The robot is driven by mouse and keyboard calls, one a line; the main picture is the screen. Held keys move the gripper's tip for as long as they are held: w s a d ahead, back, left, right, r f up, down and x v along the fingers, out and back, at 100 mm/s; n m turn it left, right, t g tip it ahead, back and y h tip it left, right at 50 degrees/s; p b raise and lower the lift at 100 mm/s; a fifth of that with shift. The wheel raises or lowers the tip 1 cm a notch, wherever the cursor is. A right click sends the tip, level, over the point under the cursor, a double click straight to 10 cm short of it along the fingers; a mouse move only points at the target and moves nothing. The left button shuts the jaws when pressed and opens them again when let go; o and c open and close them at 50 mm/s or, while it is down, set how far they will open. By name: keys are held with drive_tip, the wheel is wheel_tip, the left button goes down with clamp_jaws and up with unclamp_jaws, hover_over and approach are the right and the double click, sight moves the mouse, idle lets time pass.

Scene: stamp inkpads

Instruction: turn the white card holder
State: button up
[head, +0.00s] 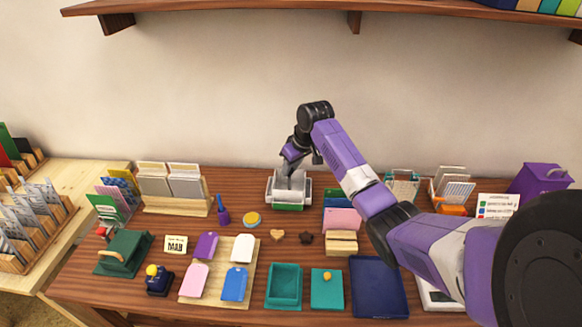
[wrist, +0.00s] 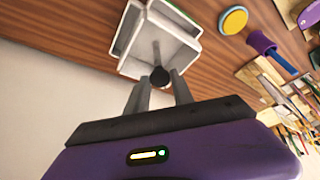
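The white card holder (head: 271,190) stands at the back middle of the table, close to the wall, with a green strip on its front. In the wrist view the holder (wrist: 185,52) shows its open, divided top and a grey post with a black knob (wrist: 159,76). My gripper (head: 291,168) is over the holder and points down at it. In the wrist view its two fingers (wrist: 159,86) are apart, with the black knob between or just beyond their tips. A narrow gap seems to show on each side of the knob; contact is not clear.
A yellow-topped round inkpad (head: 251,219) and a purple cup with a blue handle (head: 223,216) stand left of the holder. Coloured cards (head: 341,220) stand to its right. A card rack (head: 175,203) is further left. A shelf (head: 300,5) runs above.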

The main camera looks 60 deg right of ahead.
clamp_jaws()
idle(0.9)
drive_tip(key=shift+w, duration=0.1)
